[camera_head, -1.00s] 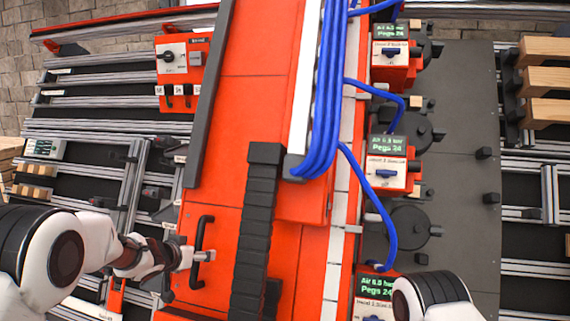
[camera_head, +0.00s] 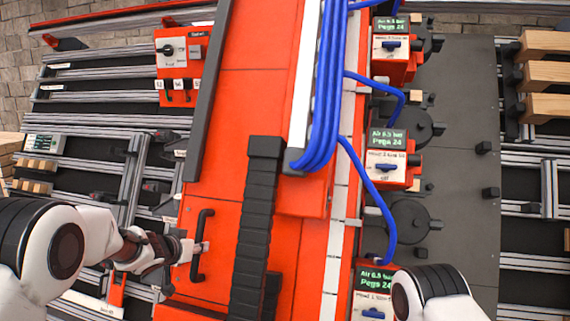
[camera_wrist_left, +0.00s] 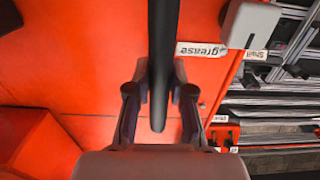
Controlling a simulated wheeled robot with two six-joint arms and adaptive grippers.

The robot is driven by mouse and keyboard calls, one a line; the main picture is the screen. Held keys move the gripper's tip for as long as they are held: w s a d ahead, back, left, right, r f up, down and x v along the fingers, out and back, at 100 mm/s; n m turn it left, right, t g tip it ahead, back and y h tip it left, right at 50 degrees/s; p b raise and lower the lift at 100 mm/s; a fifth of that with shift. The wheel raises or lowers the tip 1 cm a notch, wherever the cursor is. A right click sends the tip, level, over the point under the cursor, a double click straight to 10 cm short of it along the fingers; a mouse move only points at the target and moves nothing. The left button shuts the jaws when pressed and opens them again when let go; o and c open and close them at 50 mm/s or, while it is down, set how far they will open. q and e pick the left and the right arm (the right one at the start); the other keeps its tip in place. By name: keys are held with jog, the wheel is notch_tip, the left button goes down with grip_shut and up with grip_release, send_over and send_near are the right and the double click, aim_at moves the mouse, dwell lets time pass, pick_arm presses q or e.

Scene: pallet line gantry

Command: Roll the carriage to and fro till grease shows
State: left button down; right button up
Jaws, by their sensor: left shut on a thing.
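The carriage appears to be the long orange-red body (camera_head: 235,110) running up the middle of the head view. A black bar handle (camera_head: 199,262) is fixed to its near left part. My left gripper (camera_head: 199,247) is shut on this handle, coming in from the left. In the left wrist view the dark handle (camera_wrist_left: 162,40) passes between the two fingers (camera_wrist_left: 160,98). A white tag reading "grease" (camera_wrist_left: 202,49) lies on the orange surface beside the handle. My right arm shows at the lower right of the head view, but its gripper is out of frame.
A black cable chain (camera_head: 255,215) and blue hoses (camera_head: 325,95) run along the orange body. Red stations with green displays (camera_head: 388,139) line its right side. A red switch box (camera_head: 184,52) and grey rails stand left. Wooden blocks (camera_head: 548,77) lie far right.

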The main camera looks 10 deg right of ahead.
aim_at(220, 251)
pick_arm(q)
jog(key=shift+d, duration=0.15)
pick_arm(e)
jog(key=shift+f, duration=0.1)
